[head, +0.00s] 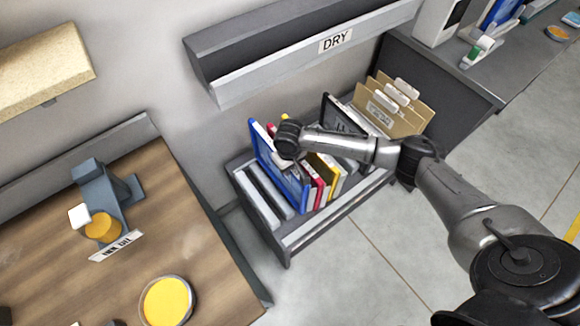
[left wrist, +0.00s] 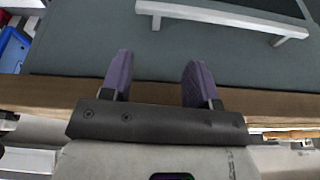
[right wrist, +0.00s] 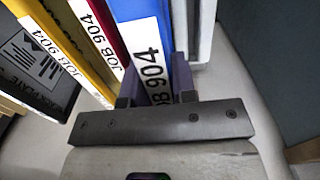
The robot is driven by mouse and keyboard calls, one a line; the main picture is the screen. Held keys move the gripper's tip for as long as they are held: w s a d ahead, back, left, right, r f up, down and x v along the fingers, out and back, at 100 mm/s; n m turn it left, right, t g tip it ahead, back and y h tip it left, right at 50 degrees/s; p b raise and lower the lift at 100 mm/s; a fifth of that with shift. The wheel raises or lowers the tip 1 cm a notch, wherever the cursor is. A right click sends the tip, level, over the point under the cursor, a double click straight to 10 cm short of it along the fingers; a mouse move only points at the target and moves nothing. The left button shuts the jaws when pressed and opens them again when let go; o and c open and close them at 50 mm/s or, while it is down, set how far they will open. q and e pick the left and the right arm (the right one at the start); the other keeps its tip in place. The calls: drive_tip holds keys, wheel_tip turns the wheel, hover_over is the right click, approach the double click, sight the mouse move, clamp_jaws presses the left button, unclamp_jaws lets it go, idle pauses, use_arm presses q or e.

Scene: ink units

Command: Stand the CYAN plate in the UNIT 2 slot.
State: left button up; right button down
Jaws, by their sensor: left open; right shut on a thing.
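The blue-edged plate, which I take as the cyan one, stands in the grey rack (head: 290,240) in the head view, its blue side (head: 262,140) at the left of the row. My right gripper (head: 283,158) is at its top. In the right wrist view the gripper's fingers (right wrist: 157,80) are shut on this plate (right wrist: 122,10), with its white "904" label between them. My left gripper (left wrist: 158,75) is open and empty in its wrist view, over a grey surface with a wooden edge. It is not in the head view. I see no readable UNIT 2 label.
Red (right wrist: 98,25), yellow (right wrist: 70,35) and black (right wrist: 38,65) plates stand close beside the held one. Tan folders (head: 390,105) stand at the rack's right end. An empty-looking DRY trough (head: 300,60) is above. A wooden table (head: 60,240) holds a yellow-filled dish (head: 167,300).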

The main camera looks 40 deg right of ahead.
wheel_tip(320, 180, down, 7)
drive_tip(key=b, duration=0.1)
drive_tip(key=shift+b, duration=0.3)
drive_tip(key=shift+f, duration=0.15)
idle(0.5)
drive_tip(key=shift+f, duration=0.35)
idle(0.4)
drive_tip(key=c, duration=0.8)
unclamp_jaws()
drive_tip(key=shift+c, duration=0.2)
